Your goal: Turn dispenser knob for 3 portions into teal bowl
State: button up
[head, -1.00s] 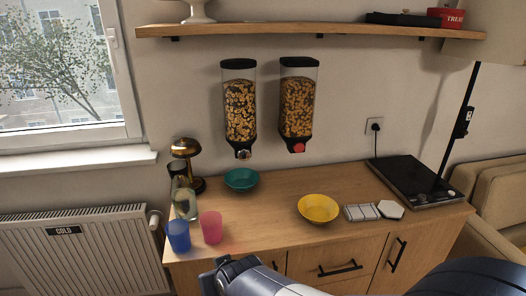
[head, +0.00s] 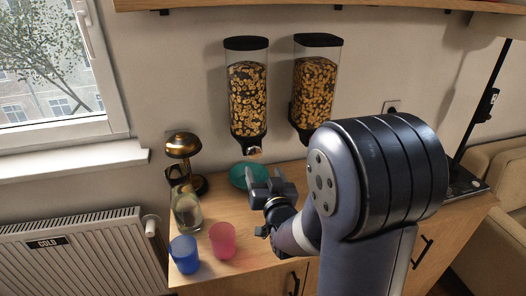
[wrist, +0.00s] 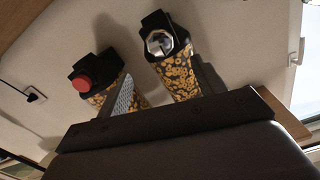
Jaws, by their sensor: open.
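Two cereal dispensers hang on the wall. The left dispenser (head: 247,95) has a silver knob (head: 254,151) at its base, above the teal bowl (head: 238,177) on the counter. The right dispenser (head: 314,85) is partly hidden by my arm; its red knob (wrist: 82,84) shows in the wrist view. The wrist view also shows the silver knob (wrist: 159,43) beyond the fingers. My gripper (head: 265,177) is open and empty, just below the left dispenser and in front of the bowl, partly covering it. The bowl's inside cannot be seen clearly.
A blue cup (head: 184,254), a pink cup (head: 223,241), a glass jar (head: 187,211) and a brass lamp (head: 182,147) stand at the counter's left. A shelf (head: 380,6) runs above the dispensers. My arm hides much of the counter's right side.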

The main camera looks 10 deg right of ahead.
aim_at(255, 153)
jog(key=w+p, duration=0.2)
jog(key=w, duration=0.7)
jog(key=shift+w, duration=0.4)
jog(key=shift+c, duration=0.5)
jog(key=c, duration=0.9)
jog(key=shift+f+m+b, duration=0.15)
jog(key=shift+m+b, duration=0.15)
jog(key=shift+b, duration=0.15)
